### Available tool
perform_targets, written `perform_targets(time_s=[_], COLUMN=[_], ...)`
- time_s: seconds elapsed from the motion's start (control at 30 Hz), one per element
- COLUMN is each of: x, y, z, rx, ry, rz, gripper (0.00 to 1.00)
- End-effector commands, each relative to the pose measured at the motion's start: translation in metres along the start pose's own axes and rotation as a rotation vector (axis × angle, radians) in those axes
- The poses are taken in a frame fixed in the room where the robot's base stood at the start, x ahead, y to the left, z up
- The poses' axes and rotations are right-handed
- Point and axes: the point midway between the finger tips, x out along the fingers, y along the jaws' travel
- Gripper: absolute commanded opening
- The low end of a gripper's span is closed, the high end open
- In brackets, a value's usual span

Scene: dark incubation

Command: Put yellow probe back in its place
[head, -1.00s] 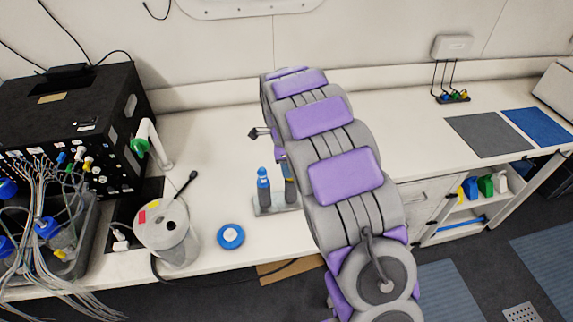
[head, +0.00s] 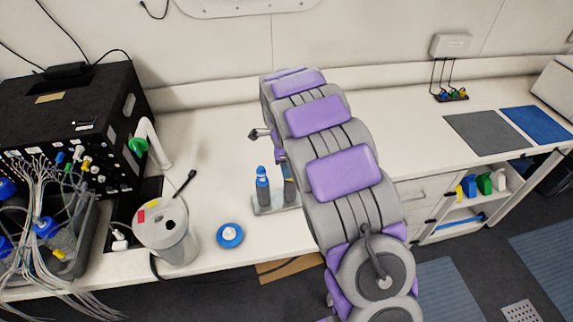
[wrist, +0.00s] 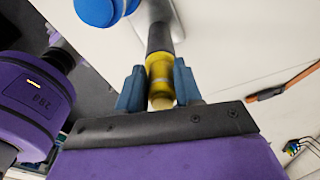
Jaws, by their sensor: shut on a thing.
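The yellow probe (wrist: 160,70) is between the two blue fingers of my gripper (wrist: 158,88) in the wrist view. My gripper is shut on its yellow band. Its dark part (wrist: 160,38) points away from me, toward a grey holder (wrist: 190,20). I cannot tell whether its far end rests in the holder. In the head view the holder (head: 268,210) stands on the white counter, with a blue-topped probe (head: 263,187) upright at its left side. That blue top also shows in the wrist view (wrist: 97,10). My arm hides most of the gripper and yellow probe in the head view.
Left of the holder are a blue round item (head: 230,236), a grey canister (head: 168,230) and a black box (head: 65,120) with many cables. Grey (head: 487,135) and blue (head: 538,124) mats lie at right. The counter behind the holder is clear.

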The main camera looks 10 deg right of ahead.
Motion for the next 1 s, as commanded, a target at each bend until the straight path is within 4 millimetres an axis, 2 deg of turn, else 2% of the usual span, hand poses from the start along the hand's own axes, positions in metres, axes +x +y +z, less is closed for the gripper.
perform_targets(time_s=[0.2, 0.23, 0.5, 0.83, 1.0], x=[0.005, 0.005, 0.004, 0.001, -0.022], y=[0.0, 0.0, 0.0, 0.0, -0.001], z=[0.0, 0.0, 0.0, 0.0, 0.0], rx=[0.0, 0.0, 0.0, 0.0, 0.0], ry=[0.0, 0.0, 0.0, 0.0, -0.001], rz=[0.0, 0.0, 0.0, -0.001, -0.005], gripper=[0.0, 0.37, 0.63, 0.64, 0.64])
